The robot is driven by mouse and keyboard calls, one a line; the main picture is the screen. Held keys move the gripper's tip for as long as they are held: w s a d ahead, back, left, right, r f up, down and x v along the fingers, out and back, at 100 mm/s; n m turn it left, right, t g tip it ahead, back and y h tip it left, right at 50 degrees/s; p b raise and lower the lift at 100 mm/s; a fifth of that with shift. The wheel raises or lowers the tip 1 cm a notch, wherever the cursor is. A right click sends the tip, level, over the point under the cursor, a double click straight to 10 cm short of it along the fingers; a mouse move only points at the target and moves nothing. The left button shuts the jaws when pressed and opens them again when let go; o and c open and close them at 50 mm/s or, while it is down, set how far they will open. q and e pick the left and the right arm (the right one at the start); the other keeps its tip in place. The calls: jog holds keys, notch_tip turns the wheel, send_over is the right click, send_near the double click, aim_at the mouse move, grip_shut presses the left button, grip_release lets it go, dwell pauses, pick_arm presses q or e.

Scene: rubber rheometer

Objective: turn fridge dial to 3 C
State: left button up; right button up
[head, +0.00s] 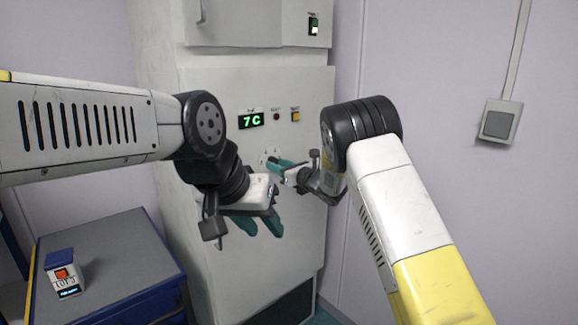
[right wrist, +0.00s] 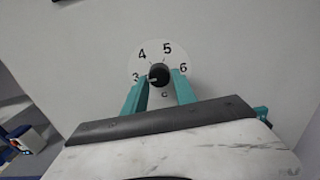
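The fridge dial (right wrist: 158,52) is a white disc with black numbers 3, 4, 5 and 6 visible and a black knob (right wrist: 159,75) in its middle. A small pale mark on the knob points left, close to the 3. My right gripper (right wrist: 160,80) has its teal fingers on either side of the knob; whether they press on it is unclear. In the head view the right gripper (head: 273,161) reaches the dial and mostly hides it. The green display (head: 251,120) reads 7 C. My left gripper (head: 258,228) is open and empty, pointing down before the fridge (head: 300,225).
A red button (head: 276,117) and a yellow one (head: 295,116) sit right of the display. A blue-grey cabinet (head: 105,250) at lower left carries a small blue-and-white box (head: 64,275). A wall switch (head: 498,122) is at right. My left arm hangs close before the fridge.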

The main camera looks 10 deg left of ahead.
jog(key=shift+o, duration=1.3)
jog(key=shift+d, duration=0.1)
jog(key=v, duration=0.7)
jog(key=shift+s+d, duration=0.25)
jog(key=shift+r, duration=0.1)
